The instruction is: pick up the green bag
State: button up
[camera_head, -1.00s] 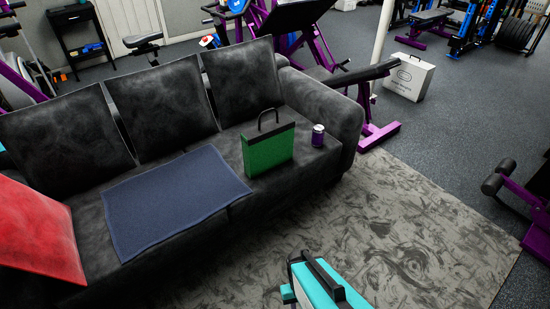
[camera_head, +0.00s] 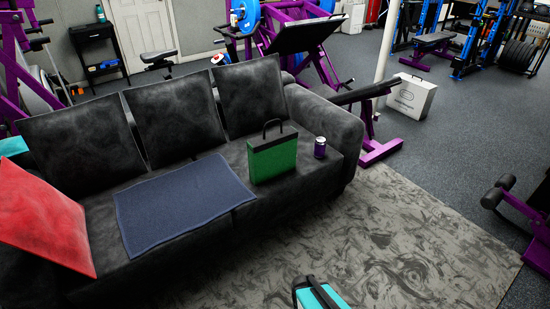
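The green bag (camera_head: 273,160) stands upright on the right seat of the black sofa (camera_head: 245,217). It has a dark top band and a dark loop handle (camera_head: 271,128) standing up. A teal and black part of my arm (camera_head: 318,294) shows at the bottom edge, in front of the sofa and well apart from the bag. I cannot make out gripper fingers there.
A purple can (camera_head: 320,148) stands right of the bag. A blue towel (camera_head: 183,201) lies on the seat to its left, and a red cushion (camera_head: 42,220) leans at the far left. The grey patterned rug (camera_head: 400,235) in front is clear. A white bag (camera_head: 412,97) stands behind on the floor.

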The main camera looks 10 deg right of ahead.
aim_at(273, 155)
jog(key=u, duration=0.55)
jog(key=i, duration=0.3)
jog(key=u, duration=1.05)
jog(key=i, duration=0.6)
jog(key=z, duration=0.15)
